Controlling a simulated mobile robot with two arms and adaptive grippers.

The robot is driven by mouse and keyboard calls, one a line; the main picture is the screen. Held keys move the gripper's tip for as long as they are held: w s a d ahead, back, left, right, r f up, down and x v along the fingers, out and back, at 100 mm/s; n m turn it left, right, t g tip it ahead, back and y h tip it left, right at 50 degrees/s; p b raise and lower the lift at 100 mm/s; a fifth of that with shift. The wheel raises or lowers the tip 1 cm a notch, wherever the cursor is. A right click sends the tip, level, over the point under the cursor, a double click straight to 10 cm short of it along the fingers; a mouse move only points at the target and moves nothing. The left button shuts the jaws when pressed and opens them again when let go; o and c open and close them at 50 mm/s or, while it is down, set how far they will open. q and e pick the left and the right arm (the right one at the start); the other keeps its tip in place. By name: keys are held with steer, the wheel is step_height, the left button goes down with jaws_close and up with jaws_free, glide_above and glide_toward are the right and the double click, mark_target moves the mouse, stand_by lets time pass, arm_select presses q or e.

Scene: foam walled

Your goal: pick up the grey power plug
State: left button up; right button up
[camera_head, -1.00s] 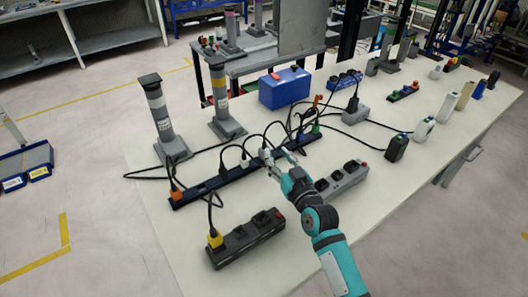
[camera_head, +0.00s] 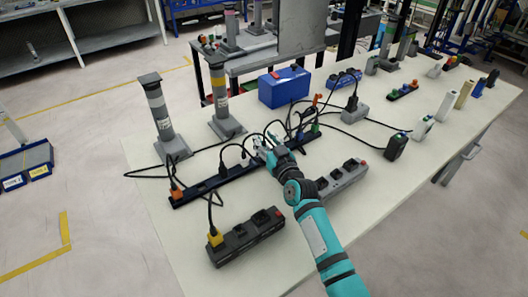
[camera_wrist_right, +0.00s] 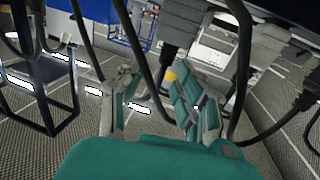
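A long black power strip (camera_head: 212,185) lies across the table with several plugs and black cables in it. A small grey plug (camera_head: 246,160) sits in its middle part, just left of my right gripper (camera_head: 262,146). The gripper is at the strip and hides part of it and any plug behind it. In the right wrist view the two fingers of my right gripper (camera_wrist_right: 156,100) stand apart, with a gap between them. A light grey plug-like body (camera_wrist_right: 268,44) is beyond the right finger, with black cables close by. My left gripper is not in view.
A grey strip (camera_head: 343,180) lies right of my arm, and a dark strip with a yellow plug (camera_head: 214,238) lies in front. Two grey posts (camera_head: 160,115) and a blue box (camera_head: 285,87) stand behind. Loose cables arch around the gripper.

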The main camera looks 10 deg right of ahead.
jaws_close()
stand_by(0.3)
